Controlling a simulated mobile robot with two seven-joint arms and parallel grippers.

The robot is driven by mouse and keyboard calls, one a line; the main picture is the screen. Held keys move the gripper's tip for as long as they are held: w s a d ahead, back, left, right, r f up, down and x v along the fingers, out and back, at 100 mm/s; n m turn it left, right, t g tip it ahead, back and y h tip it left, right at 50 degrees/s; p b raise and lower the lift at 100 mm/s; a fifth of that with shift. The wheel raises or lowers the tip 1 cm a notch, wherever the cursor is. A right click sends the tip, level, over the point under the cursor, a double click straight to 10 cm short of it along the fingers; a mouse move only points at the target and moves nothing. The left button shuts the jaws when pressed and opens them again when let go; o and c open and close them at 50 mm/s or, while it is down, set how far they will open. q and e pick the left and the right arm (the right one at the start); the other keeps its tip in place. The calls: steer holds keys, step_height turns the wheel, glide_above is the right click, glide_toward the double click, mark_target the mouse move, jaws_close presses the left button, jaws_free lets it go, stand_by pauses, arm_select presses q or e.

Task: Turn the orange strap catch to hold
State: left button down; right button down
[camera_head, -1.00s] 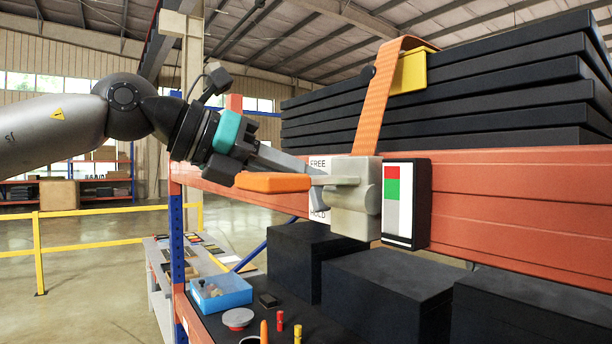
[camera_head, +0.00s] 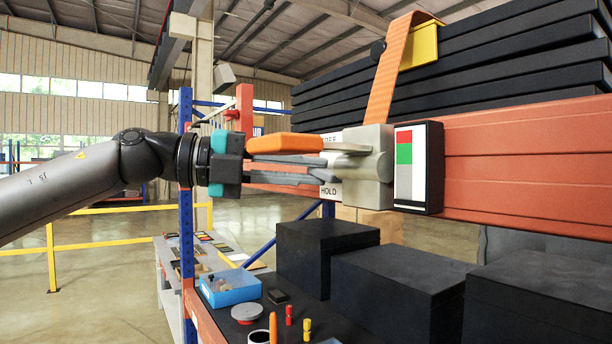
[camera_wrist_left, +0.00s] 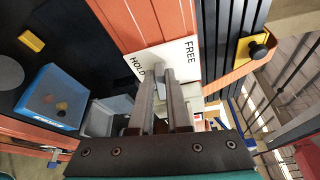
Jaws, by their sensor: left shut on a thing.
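The orange strap catch (camera_head: 285,143) is a lever with an orange handle and a grey arm, on a grey housing (camera_head: 367,170) fixed to the red beam. The handle points left and lies about level. A label marked FREE above and HOLD below sits behind it; the label (camera_wrist_left: 178,62) also shows in the left wrist view. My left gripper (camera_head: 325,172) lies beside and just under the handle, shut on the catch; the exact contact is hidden. In the left wrist view the gripper's fingertips (camera_wrist_left: 162,77) reach the label's middle, and no orange handle shows. My right gripper is not in view.
An orange strap (camera_head: 385,75) runs up from the housing over stacked black slabs (camera_head: 450,80). A red-green-white gauge (camera_head: 418,167) is right of the housing. Black boxes (camera_head: 395,290) and a blue bin (camera_head: 230,287) stand below. A blue post (camera_head: 186,220) is close to my arm.

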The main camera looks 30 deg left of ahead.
arm_select(q)
steer(key=shift+a+f+n+t+h+b, duration=0.1)
steer(key=shift+f+n+t+h+b, duration=0.3)
steer(key=shift+n+b, duration=0.55)
steer(key=shift+n, duration=0.35)
steer(key=c, duration=1.2)
jaws_free()
steer(key=shift+o, duration=0.2)
steer(key=b+v, duration=0.7)
steer(key=v, duration=0.8)
steer(key=shift+a, duration=0.2)
